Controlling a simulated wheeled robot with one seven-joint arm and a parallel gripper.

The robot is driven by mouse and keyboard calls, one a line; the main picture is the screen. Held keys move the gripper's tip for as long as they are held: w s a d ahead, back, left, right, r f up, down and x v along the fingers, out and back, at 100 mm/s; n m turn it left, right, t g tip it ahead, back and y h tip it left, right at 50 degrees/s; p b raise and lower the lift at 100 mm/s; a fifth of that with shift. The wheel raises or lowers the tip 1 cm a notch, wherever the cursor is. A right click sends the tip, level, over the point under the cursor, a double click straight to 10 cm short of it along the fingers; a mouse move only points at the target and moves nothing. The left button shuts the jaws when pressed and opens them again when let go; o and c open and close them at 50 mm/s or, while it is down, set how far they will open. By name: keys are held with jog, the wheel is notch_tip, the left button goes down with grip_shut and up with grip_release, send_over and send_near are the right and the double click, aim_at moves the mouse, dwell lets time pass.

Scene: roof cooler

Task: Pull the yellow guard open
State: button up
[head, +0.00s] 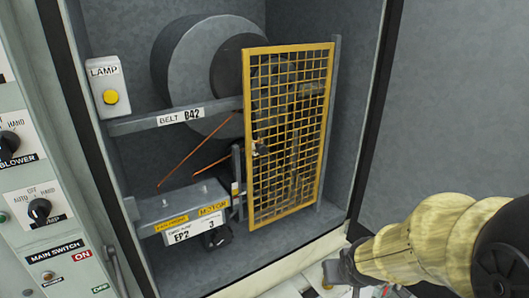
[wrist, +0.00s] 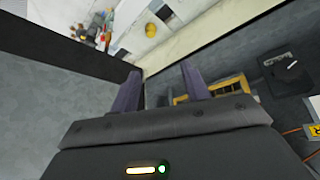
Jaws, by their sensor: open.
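The yellow guard (head: 290,135) is an upright mesh panel in a yellow frame, standing in front of the machinery inside the cabinet. Its right side runs along a grey upright post. A small dark fitting shows near its left side, and I cannot tell whether it is latched. My gripper (head: 343,275) is low at the right, apart from the guard and partly cut off by the lower edge. In the wrist view its two fingers (wrist: 161,72) are spread with nothing between them. A yellow framed part, likely the guard (wrist: 222,88), shows behind the right finger.
A grey drum (head: 185,65) and orange belt (head: 210,165) are behind and left of the guard. The motor box (head: 185,208) stands low left. A control panel (head: 40,190) is at the far left. The cabinet's pale sill (head: 275,275) runs along the front. Floor clutter (wrist: 100,25) shows.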

jog(key=w+a+r+n+t+y, duration=0.2)
jog(key=w+r+t, duration=0.5)
jog(key=w+r, duration=0.15)
jog(key=a+r+n+t+y, duration=0.1)
jog(key=a+r+n+y, duration=0.1)
jog(key=a+r+y, duration=0.1)
jog(key=s+a+r+n+t+y, duration=0.1)
jog(key=a+r+y, duration=0.3)
jog(key=r, duration=0.4)
jog(key=shift+n+y+p, duration=0.45)
jog(key=shift+n+y, duration=0.15)
jog(key=shift+r, duration=0.15)
jog(key=p, duration=0.8)
send_near(263, 150)
jog(key=p+x, duration=0.5)
jog(key=x, duration=0.4)
